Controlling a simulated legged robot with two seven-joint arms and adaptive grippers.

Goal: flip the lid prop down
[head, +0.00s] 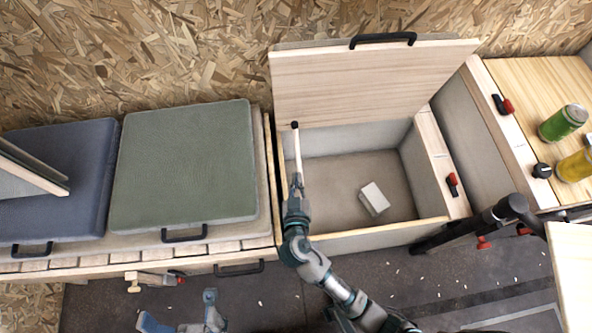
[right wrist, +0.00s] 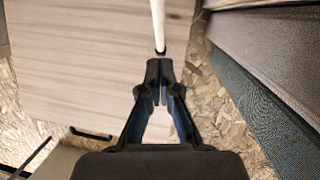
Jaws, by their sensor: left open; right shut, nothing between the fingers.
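The lid (head: 375,85) of the open storage box stands raised, its plain wood underside facing me. The lid prop (head: 298,150) is a thin pale stick below a black pivot (head: 295,125) at the lid's lower left. It also shows in the right wrist view (right wrist: 158,25), its dark end close to my fingertips. My right gripper (head: 297,185) is shut and empty at the prop's lower end in the head view; contact is unclear. My left gripper (head: 181,325) is open and empty at the bottom edge, away from the prop, partly cut off.
The open box (head: 340,170) holds a small white block (head: 374,198). A green cushion (head: 185,165) and a blue cushion (head: 80,175) lie to the left. A green can (head: 563,122) and a yellow can (head: 575,166) stand at the right. The floor in front is mostly clear.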

